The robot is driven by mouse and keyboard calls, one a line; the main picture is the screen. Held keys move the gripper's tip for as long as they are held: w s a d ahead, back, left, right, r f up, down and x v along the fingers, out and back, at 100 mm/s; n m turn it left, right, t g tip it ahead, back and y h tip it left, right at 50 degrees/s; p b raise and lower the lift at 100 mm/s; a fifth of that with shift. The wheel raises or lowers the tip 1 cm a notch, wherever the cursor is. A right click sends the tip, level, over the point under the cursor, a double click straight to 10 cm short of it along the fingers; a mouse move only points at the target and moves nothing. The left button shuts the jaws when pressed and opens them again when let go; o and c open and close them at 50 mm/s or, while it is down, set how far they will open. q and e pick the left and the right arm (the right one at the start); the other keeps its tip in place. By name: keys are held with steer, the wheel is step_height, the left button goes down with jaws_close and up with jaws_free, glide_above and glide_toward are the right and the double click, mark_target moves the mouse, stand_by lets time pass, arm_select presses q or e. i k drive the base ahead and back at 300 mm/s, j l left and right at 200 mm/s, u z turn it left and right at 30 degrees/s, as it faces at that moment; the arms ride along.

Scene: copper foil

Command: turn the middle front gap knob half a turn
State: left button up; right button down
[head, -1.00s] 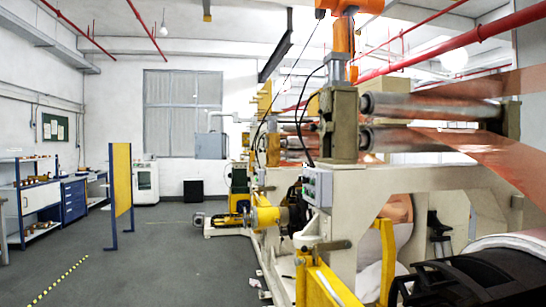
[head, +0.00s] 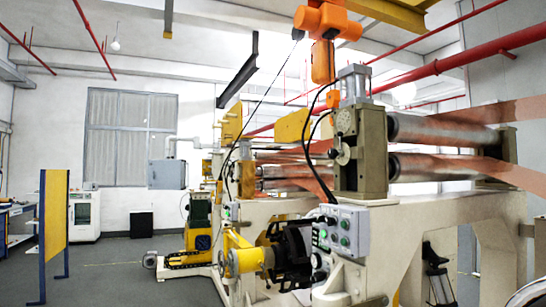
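A grey-green roller stand (head: 372,150) stands on the cream machine frame right of centre in the head view. Its left-facing side carries a round dial-like part (head: 343,121) and, below it, a small round knob-like part (head: 343,155). They are small, and I cannot tell which is the middle front gap knob. Two shiny steel rollers (head: 440,131) run right from the stand, with copper foil (head: 515,112) around them. Neither of my grippers is in view.
A grey control box (head: 342,231) with green buttons juts out below the stand. A yellow flanged shaft (head: 243,260) and black chuck (head: 290,255) stick out at its left. A yellow panel (head: 54,222) stands at left. The grey floor (head: 120,270) between is clear.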

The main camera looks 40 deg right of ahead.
mark_target(333, 154)
steer(key=i+z, duration=0.35)
steer(key=i+j+z, duration=0.1)
steer(key=i+z, duration=0.2)
steer(key=i, duration=0.25)
steer(key=i+j+z, duration=0.2)
steer(key=i+z, duration=0.15)
steer(key=i, duration=0.1)
